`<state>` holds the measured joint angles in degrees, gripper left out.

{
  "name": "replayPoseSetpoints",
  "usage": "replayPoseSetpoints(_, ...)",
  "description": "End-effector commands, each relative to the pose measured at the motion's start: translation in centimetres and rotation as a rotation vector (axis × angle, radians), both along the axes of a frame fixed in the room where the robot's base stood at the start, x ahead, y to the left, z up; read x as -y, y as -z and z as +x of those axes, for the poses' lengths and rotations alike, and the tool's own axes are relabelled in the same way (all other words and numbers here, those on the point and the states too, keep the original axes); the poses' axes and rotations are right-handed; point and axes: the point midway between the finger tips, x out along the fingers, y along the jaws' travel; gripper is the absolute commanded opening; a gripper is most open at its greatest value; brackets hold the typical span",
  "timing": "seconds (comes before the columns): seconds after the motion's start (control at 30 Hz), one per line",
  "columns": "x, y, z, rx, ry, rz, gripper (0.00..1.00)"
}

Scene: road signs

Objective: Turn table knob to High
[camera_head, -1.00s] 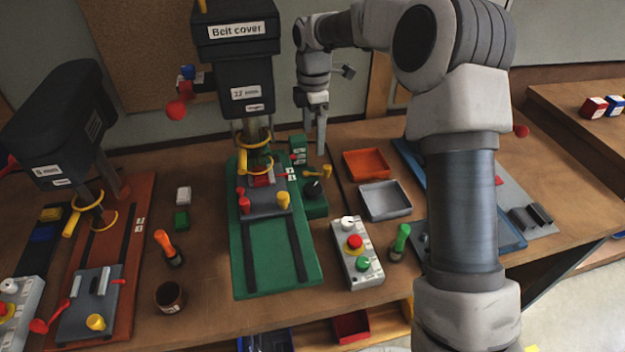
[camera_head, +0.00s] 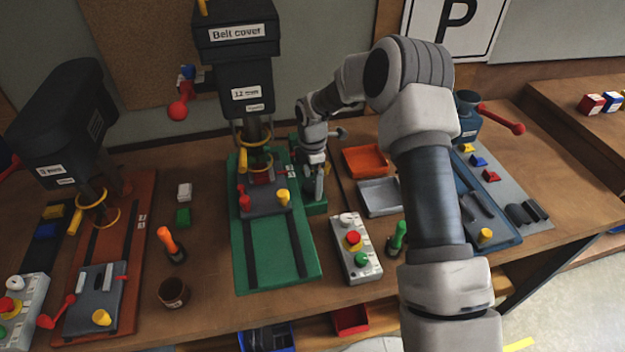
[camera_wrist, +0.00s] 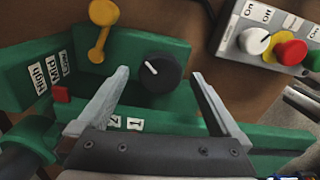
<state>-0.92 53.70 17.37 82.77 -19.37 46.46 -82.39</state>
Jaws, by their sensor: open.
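The black round knob (camera_wrist: 158,73) with a white pointer line sits on the green table unit (camera_wrist: 150,50) and shows in the wrist view. Its pointer is toward the upper left in that view. My gripper (camera_wrist: 160,80) is open, with one finger on each side of the knob and gaps to both. Labels reading High, Mid and Low (camera_wrist: 50,72) are left of the knob, beside a small red pointer (camera_wrist: 61,93). In the head view my gripper (camera_head: 315,190) is low over the green unit (camera_head: 315,207) and hides the knob.
A yellow lever (camera_wrist: 100,28) stands close beyond the knob. A switch box (camera_head: 355,246) with white, red and green controls is to the right. The green drill press base (camera_head: 275,270) is left, and orange (camera_head: 366,160) and grey trays (camera_head: 380,198) are right.

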Motion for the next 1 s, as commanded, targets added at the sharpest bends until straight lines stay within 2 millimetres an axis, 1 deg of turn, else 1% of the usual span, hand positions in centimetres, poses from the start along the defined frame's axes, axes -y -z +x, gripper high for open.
replayPoseSetpoints(0.1, 0.04, 0.51, -0.02, -0.001, 0.000, -0.001, 1.00)
replayPoseSetpoints(0.33, 0.03, 0.58, 0.00, 0.000, 0.000, -0.001, 1.00)
replayPoseSetpoints(0.37, 0.03, 0.57, 0.00, 0.000, 0.000, -0.001, 0.98)
replayPoseSetpoints(0.5, 0.03, 0.56, 0.00, 0.000, 0.000, 0.000, 0.73)
replayPoseSetpoints(0.77, 0.02, 0.54, 0.00, 0.000, 0.000, 0.000, 0.26)
replayPoseSetpoints(0.8, 0.02, 0.53, 0.00, 0.000, 0.001, 0.000, 0.19)
replayPoseSetpoints(0.83, 0.02, 0.53, 0.00, 0.000, 0.001, 0.000, 0.16)
replayPoseSetpoints(1.0, 0.02, 0.58, 0.01, 0.000, 0.011, 0.000, 0.16)
